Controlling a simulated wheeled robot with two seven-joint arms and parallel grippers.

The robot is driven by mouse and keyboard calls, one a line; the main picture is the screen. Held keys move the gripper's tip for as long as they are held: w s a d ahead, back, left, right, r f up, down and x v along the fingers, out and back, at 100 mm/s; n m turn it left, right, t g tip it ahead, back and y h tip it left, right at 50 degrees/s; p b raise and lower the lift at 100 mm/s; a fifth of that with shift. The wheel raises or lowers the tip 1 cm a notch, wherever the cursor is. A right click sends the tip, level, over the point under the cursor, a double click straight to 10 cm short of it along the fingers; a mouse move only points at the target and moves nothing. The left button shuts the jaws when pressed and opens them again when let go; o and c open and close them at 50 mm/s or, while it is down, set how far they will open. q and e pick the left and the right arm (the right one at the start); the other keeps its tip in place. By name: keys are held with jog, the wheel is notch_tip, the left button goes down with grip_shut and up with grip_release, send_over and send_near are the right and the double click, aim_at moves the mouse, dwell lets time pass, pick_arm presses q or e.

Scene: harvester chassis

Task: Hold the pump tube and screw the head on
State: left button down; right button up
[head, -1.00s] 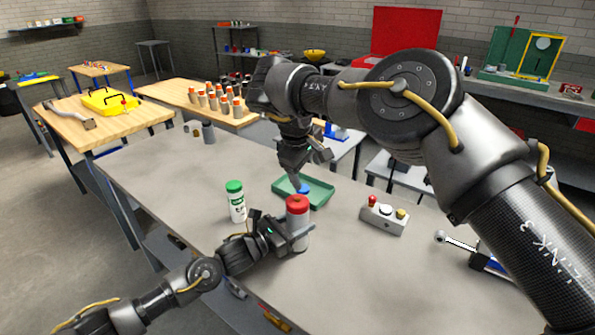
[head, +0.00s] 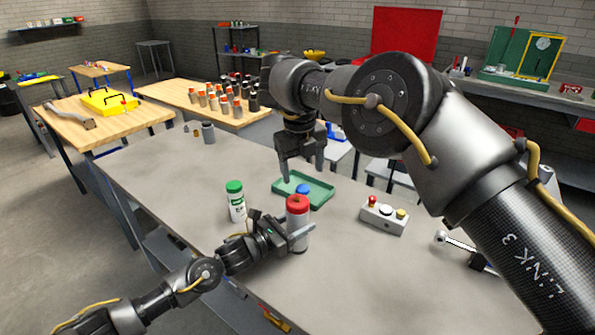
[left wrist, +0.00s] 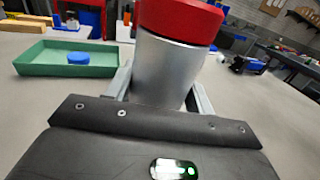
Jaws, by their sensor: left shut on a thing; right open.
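The pump tube (head: 298,238) is a silver-grey cylinder with a red top (head: 297,204), standing upright on the grey bench. It also shows close up in the left wrist view (left wrist: 170,72). My left gripper (head: 293,234) is shut around the tube's side, below the red top. A round blue piece (head: 303,189), perhaps the head, lies in the green tray (head: 322,198) behind the tube. It also shows in the left wrist view (left wrist: 79,57). My right gripper (head: 303,176) is open and empty, pointing down above the tray with its fingers apart.
A white bottle with a green cap (head: 236,201) stands left of the tube. A grey button box (head: 383,215) sits to the right. A small grey cylinder (head: 208,132) stands at the bench's far left. The front right of the bench is mostly clear.

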aim_at(298, 199)
pick_arm(q)
jog(key=shift+r, duration=0.1)
pick_arm(e)
jog(key=n, duration=0.2)
jog(key=s+n, duration=0.1)
jog(key=n, duration=0.1)
jog(key=a+n, duration=0.1)
jog(key=n, duration=0.1)
jog(key=shift+s+n+g+y, duration=0.15)
jog(key=shift+n+g+y, duration=0.15)
jog(key=shift+n+g, duration=0.1)
jog(key=n, duration=0.3)
jog(key=shift+s+a, duration=0.1)
jog(key=shift+s, duration=0.1)
jog(key=shift+f, duration=3.95)
